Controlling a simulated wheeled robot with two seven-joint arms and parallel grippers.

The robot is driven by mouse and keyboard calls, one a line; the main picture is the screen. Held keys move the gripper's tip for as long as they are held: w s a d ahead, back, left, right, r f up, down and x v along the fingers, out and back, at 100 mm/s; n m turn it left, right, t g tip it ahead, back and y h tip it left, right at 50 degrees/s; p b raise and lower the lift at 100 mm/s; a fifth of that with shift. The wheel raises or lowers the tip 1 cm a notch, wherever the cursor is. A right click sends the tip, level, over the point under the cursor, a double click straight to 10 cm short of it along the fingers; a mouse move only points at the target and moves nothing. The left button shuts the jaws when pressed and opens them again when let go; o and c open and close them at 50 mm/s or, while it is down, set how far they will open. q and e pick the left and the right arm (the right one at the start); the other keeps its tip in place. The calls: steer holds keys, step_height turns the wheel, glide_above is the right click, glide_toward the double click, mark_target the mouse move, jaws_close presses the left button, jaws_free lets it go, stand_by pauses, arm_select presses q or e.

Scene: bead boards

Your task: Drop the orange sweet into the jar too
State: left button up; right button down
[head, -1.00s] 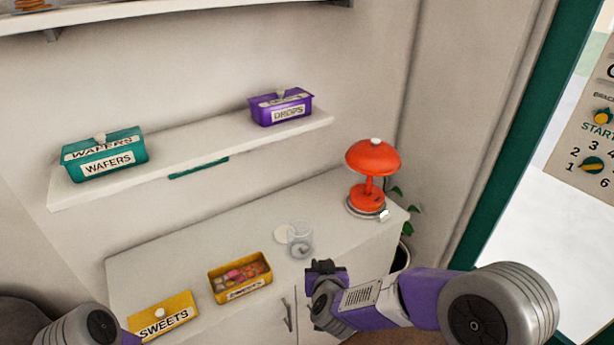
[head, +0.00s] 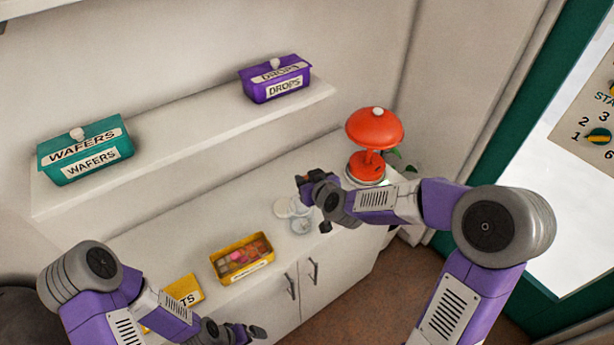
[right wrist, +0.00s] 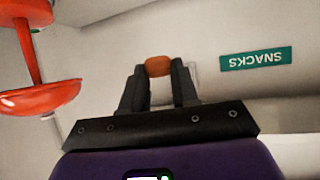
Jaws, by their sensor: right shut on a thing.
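The orange sweet (right wrist: 158,66) is held between the fingertips of my right gripper (right wrist: 159,76). In the head view, my right gripper (head: 304,185) is above the counter, just beyond and above the clear glass jar (head: 300,224). The jar stands on the counter, partly beside my right wrist; its contents are hard to make out. A pale round disc (head: 283,208) lies next to the jar. My left gripper (head: 250,332) is low in front of the counter, away from the jar; its finger opening is too small to judge.
An open yellow box of sweets (head: 240,270) sits left of the jar, with its yellow lid (head: 186,288) nearby. The shelf above holds a teal wafers box (head: 85,165) and a purple drops box (head: 275,92).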

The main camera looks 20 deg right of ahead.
step_height(320, 180, down, 3)
steer(key=shift+r+b, duration=0.15)
steer(key=shift+b, duration=0.6)
steer(key=c, duration=0.8)
jaws_free()
steer(key=v, duration=0.7)
steer(key=shift+s+r, duration=0.1)
steer(key=shift+s, duration=0.15)
